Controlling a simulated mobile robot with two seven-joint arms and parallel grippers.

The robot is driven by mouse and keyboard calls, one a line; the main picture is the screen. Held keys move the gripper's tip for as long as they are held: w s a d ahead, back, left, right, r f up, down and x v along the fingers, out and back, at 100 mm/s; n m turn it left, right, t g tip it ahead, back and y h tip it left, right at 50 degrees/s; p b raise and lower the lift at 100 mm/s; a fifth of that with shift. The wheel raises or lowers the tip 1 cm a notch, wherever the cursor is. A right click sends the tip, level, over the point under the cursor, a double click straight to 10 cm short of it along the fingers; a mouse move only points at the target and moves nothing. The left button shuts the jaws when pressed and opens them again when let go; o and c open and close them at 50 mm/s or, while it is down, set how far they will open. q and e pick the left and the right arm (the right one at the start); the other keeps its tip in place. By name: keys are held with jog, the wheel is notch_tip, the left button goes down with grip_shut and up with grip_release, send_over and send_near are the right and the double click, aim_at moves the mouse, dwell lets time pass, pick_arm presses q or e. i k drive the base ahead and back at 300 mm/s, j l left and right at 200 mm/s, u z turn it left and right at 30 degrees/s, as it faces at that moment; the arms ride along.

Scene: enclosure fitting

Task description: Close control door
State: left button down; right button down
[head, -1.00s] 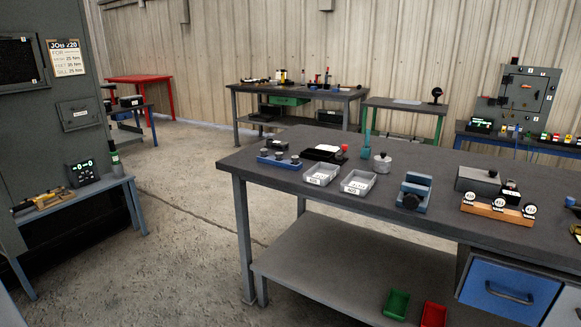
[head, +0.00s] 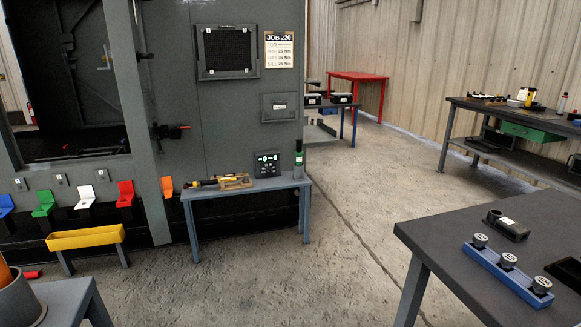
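A tall grey enclosure (head: 220,160) fills the left half of the head view. Its front carries a small flap or door (head: 281,108) with a white label too small to read; it looks flat against the front. Above it is a framed dark panel (head: 227,52). To the left is a large opening in the enclosure, with a grey panel with handles (head: 95,75) inside it. I cannot tell which of these is the control door. Neither of my grippers is in view.
A small blue-grey table (head: 245,187) with tools stands before the enclosure. Colored bins (head: 84,197) and a yellow tray (head: 86,237) line its left front. A dark workbench (head: 450,230) is at right. Open concrete floor (head: 320,255) lies between.

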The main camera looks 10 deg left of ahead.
aim_at(122, 17)
jog(key=i+j+u, duration=0.1)
jog(key=i+u, duration=0.35)
jog(key=i+l+u, duration=0.1)
jog(key=i+u, duration=0.4)
jog(key=i+l+u, duration=0.3)
jog(key=i+u, duration=0.15)
jog(key=i+l+u, duration=0.55)
jog(key=i+l, duration=0.2)
